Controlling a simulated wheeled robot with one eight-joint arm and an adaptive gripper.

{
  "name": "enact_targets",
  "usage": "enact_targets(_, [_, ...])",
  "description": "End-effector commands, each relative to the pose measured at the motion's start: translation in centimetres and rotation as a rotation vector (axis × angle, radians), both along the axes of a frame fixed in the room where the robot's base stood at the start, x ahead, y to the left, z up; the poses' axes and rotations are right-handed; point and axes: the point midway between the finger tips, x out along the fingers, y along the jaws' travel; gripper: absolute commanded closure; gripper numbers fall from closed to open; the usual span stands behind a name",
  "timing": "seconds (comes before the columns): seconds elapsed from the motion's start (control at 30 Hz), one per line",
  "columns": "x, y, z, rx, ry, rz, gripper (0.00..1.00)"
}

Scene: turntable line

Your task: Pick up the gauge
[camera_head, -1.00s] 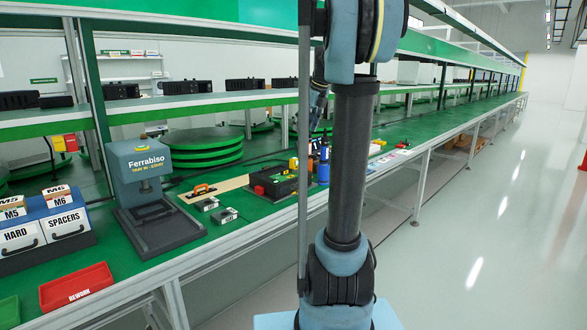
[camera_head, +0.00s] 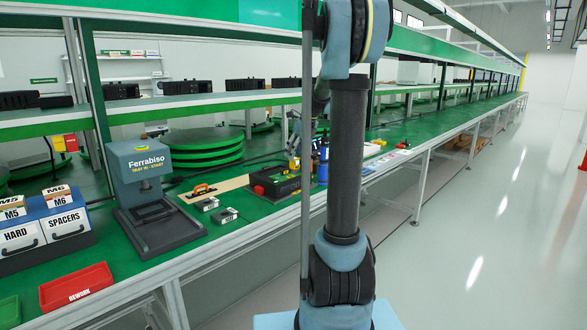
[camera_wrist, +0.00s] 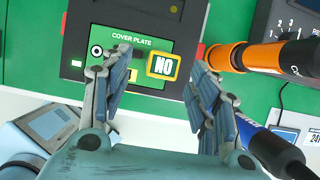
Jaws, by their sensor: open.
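A small square block with a yellow border, marked NO (camera_wrist: 163,66), appears to be the gauge. It shows in the wrist view at the lower right of the green panel labelled COVER PLATE (camera_wrist: 138,32) on a dark fixture (camera_wrist: 76,42). My gripper (camera_wrist: 158,77) is open, with one finger on each side of the block, apart from it and holding nothing. I cannot tell the height left between fingertips and block. In the head view the dark fixture (camera_head: 272,184) sits on the green bench. My gripper (camera_head: 293,150) is small there, and the gauge is not distinct.
Orange-and-black tools (camera_wrist: 270,54) and a blue-and-black tool (camera_wrist: 258,140) lie close to the right finger. In the head view a Ferrabiso press (camera_head: 145,190) and a red tray (camera_head: 76,286) stand left.

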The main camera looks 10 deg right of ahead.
Motion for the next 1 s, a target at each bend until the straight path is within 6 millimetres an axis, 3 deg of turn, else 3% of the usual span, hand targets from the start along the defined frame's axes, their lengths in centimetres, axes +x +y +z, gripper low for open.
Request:
enact_targets(0.3, [1.5, 0.6, -3.5, 0.0, 0.0, 0.0, 0.45])
enact_targets(0.6, [1.6, 0.7, -3.8, 0.0, 0.0, 0.0, 0.45])
enact_targets(0.83, [1.6, 0.7, -3.8, 0.0, 0.0, 0.0, 0.97])
enact_targets(1.0, [1.6, 0.7, -3.8, 0.0, 0.0, 0.0, 1.0])
